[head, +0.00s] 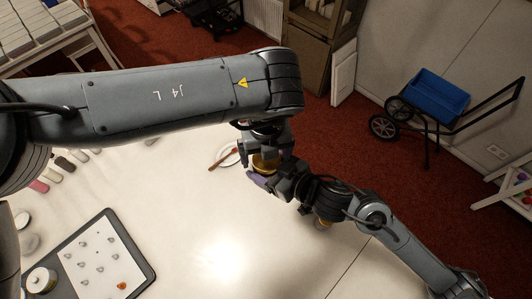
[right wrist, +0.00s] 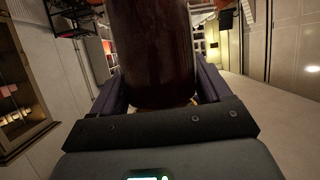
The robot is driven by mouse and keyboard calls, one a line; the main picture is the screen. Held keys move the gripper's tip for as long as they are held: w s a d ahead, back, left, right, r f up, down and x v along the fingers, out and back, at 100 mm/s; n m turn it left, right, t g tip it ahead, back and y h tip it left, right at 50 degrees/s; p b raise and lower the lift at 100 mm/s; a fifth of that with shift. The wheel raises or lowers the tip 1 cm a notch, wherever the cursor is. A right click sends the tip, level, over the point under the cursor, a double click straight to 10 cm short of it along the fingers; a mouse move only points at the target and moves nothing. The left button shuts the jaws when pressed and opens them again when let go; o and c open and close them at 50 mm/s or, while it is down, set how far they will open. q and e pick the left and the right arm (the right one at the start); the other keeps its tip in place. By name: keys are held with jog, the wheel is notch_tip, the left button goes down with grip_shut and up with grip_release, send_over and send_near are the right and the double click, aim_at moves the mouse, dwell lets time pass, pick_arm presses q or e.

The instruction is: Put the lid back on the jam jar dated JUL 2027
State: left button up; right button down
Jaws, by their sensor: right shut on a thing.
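A jar of dark red-brown contents (right wrist: 155,55) stands between the fingers of my right gripper (right wrist: 160,95), which is shut on it. In the head view the right gripper (head: 268,183) holds it near the table's far edge. A gold lid (head: 265,163) shows just above the right fingers, at the jar's top. My left gripper (head: 262,146) is directly over the lid, largely hidden by its own arm. I cannot tell whether it grips the lid or whether the lid is seated. No date label can be read.
A white plate (head: 221,157) with a brown-handled utensil (head: 222,160) lies left of the grippers. Several small bottles (head: 52,175) line the left. The middle table (head: 225,225) is clear.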

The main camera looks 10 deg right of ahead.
pick_arm(q)
notch_tip(320, 180, up, 4)
jog(key=shift+d, duration=0.15)
jog(key=shift+c, duration=0.4)
jog(key=shift+r+n, duration=0.55)
jog(key=shift+n, duration=0.35)
notch_tip(320, 180, up, 2)
jog(key=n, duration=0.4)
jog(key=shift+r+n, duration=0.15)
jog(key=shift+n, duration=0.25)
jog(key=shift+f, duration=4)
jog(key=shift+c, duration=0.2)
